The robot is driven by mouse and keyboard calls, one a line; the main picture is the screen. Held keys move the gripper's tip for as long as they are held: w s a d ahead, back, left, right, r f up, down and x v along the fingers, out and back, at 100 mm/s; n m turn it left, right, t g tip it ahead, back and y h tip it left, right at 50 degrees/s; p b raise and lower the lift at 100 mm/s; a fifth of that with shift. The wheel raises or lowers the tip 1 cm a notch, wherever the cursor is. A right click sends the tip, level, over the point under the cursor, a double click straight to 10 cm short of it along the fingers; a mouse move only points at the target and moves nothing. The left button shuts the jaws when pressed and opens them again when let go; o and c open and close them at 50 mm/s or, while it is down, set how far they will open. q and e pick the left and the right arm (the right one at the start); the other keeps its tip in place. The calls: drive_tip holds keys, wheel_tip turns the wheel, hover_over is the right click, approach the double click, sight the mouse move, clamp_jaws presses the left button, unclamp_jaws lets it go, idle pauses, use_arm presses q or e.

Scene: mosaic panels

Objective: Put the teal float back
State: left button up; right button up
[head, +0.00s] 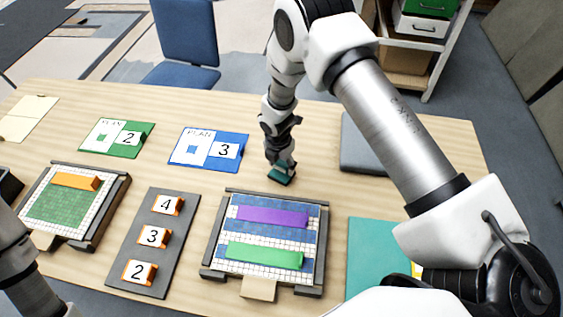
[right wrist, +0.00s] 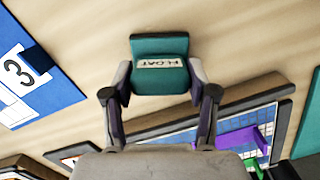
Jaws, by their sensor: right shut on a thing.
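The teal float (right wrist: 160,62), a small block labelled FLOAT, is between the fingers of my right gripper (right wrist: 160,85) in the right wrist view. The fingers are shut on its two sides. In the head view the float (head: 282,178) is below my right gripper (head: 280,165), behind the mosaic frame with purple and green strips (head: 208,262). It is at or just above the table; I cannot tell whether it touches. Part of my left arm shows at the lower left, but its gripper is out of view.
A blue plan card 3 (head: 190,150) lies left of the float, with a green plan card 2 (head: 97,135) beyond it. A grey pad (head: 360,150) lies to the right, partly behind my arm. A teal sheet (head: 372,255) is at the front right. A dark strip (head: 175,220) holds numbered orange blocks.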

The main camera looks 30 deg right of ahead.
sight(279, 176)
drive_tip(key=shift+f, duration=0.15)
drive_tip(key=o, duration=1.3)
drive_tip(key=shift+o, duration=0.2)
wheel_tip(279, 176, up, 12)
drive_tip(key=a+b, duration=0.1)
drive_tip(key=b, duration=0.1)
drive_tip(key=shift+s+a, duration=0.15)
drive_tip(key=shift+s, duration=0.25)
drive_tip(key=shift+r, duration=0.25)
